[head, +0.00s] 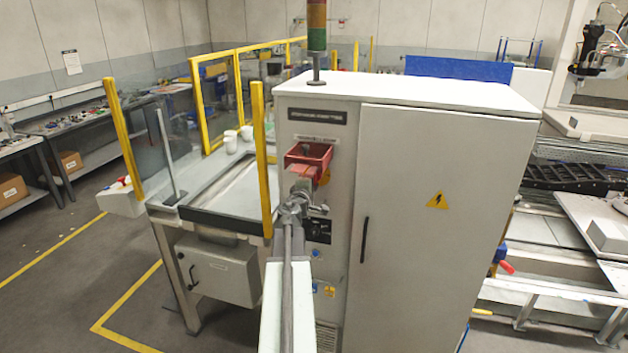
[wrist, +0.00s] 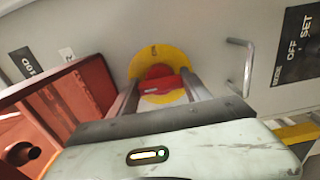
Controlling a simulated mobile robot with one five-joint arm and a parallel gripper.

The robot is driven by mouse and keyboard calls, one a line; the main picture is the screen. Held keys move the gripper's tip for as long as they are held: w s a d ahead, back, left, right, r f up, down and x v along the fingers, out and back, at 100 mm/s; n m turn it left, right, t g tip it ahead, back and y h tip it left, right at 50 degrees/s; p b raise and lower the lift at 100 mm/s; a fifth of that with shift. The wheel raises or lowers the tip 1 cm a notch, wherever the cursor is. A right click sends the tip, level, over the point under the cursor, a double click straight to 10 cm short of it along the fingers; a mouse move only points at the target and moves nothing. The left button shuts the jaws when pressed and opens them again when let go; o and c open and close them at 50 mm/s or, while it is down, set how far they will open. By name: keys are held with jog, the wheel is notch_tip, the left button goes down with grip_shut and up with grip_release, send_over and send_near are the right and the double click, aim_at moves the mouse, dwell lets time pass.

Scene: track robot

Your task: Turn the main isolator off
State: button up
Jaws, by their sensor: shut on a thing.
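The main isolator shows in the wrist view as a red handle (wrist: 162,84) on a round yellow plate (wrist: 176,58). The plate is fixed to the grey cabinet face. My gripper (wrist: 160,87) has one finger on each side of the red handle and is shut on it. The handle's bar lies roughly across the wrist picture between the fingers. Part of the plate is hidden by my fingers. In the head view my gripper (head: 302,178) is at the cabinet's narrow front panel, and only a sliver of the yellow plate (head: 326,176) shows beside it.
A red open box (head: 308,154) juts from the panel just above my gripper; it fills the left of the wrist view (wrist: 75,100). A metal bar handle (wrist: 242,65) and a black label (wrist: 300,45) are at the right there. A yellow post (head: 262,155) stands left of my arm.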

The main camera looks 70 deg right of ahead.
jog(key=o, duration=1)
jog(key=shift+o, duration=0.2)
jog(key=a, duration=0.7)
jog(key=shift+s+a, duration=0.2)
jog(key=shift+a, duration=0.2)
